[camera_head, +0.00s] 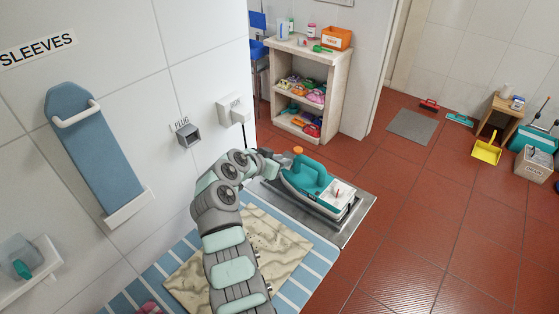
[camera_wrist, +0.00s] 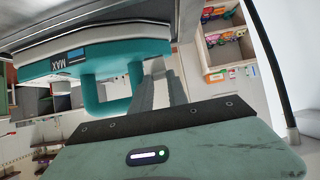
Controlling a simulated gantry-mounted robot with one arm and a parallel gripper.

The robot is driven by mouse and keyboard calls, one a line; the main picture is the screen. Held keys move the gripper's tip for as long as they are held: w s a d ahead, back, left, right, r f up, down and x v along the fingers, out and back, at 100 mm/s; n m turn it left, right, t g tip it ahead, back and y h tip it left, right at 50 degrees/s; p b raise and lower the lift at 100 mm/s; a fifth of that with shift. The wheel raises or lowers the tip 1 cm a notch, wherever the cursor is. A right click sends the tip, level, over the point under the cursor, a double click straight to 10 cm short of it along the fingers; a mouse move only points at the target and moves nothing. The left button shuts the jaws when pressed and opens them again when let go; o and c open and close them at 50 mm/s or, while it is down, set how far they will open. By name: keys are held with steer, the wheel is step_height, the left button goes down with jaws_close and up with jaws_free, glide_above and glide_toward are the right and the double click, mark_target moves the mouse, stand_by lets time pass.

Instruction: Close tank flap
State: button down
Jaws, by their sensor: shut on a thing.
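A teal and white steam iron (camera_head: 318,184) rests on a grey plate (camera_head: 355,217) beside the ironing area. A small orange part (camera_head: 298,150) shows at its far end; I cannot tell whether this is the tank flap. In the wrist view the iron (camera_wrist: 105,58) fills the upper left, with a MAX mark, a blue window and its teal loop handle (camera_wrist: 93,98). My gripper (camera_wrist: 160,88) reaches up to the iron's body next to the handle and is shut on a part there. That part is hidden by the fingers. In the head view the fingertips are hidden.
A stained cloth (camera_head: 262,240) lies on the blue striped surface to the left of the plate. A wall box marked PLUG (camera_head: 188,135) and a switch box are close to my arm. A shelf unit (camera_head: 308,90) stands behind.

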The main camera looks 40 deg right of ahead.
steer(key=shift+w+d+r+y, duration=0.1)
steer(key=shift+d+y, duration=0.35)
steer(key=shift+y, duration=0.65)
steer(key=shift+b, duration=0.3)
steer(key=shift+d+g+y+b, duration=0.5)
steer(key=shift+y+b, duration=0.6)
steer(key=shift+b, duration=0.95)
steer(key=c, duration=1.6)
jaws_free()
steer(key=shift+o, duration=0.2)
steer(key=shift+w, duration=0.1)
steer(key=shift+r+p, duration=0.2)
steer(key=shift+p, duration=0.35)
steer(key=shift+a+h+p, duration=0.25)
steer(key=shift+h+p, duration=0.25)
steer(key=shift+p, duration=0.45)
